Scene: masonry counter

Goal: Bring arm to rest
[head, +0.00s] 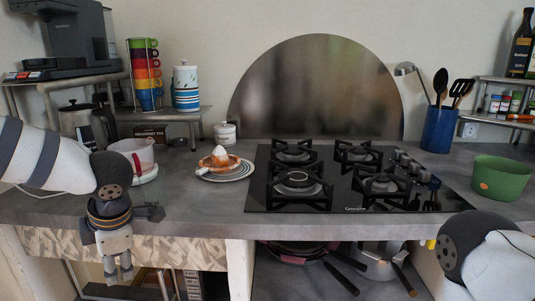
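My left arm comes in from the left, bends at a dark joint and points down. Its gripper (118,274) hangs in front of the counter's front edge, below the level of the worktop. Its two fingers point down with a narrow gap between them, and nothing shows in the gap. My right arm (492,262) shows only as a white link with a dark round joint at the lower right. The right gripper is out of the picture.
Pans (300,250) sit on a shelf below.

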